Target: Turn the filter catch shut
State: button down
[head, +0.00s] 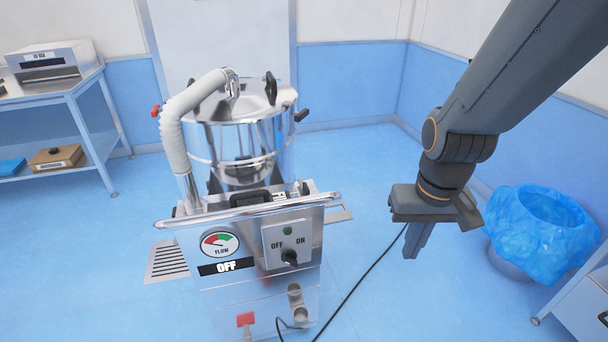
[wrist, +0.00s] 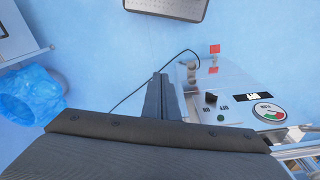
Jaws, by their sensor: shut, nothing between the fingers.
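The steel drum (head: 237,145) of the machine stands left of centre in the head view. Its rim carries a red-tipped lever (head: 155,110) at left, a black-knobbed lever (head: 301,115) at right and a black upright handle (head: 270,88) on top. I cannot tell which of these is the filter catch. Below is the control panel (head: 287,240) with a black OFF/ON knob (head: 290,257), which also shows in the wrist view (wrist: 211,97). My gripper (head: 412,250) is shut and empty, pointing down, right of the machine and apart from it.
A ribbed white hose (head: 172,130) arches to the lid. A bar handle (head: 245,211) crosses the machine's front; a flow gauge (head: 220,244) and an OFF display (head: 228,266) sit below it. A cable lies on the floor. A blue-lined bin (head: 540,220) stands at right, a shelf table (head: 50,90) at left.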

aim_at(304, 185)
jog(key=u, duration=0.05)
jog(key=k, duration=0.45)
jog(key=z, duration=0.6)
jog(key=i, duration=1.15)
jog(key=u, duration=0.65)
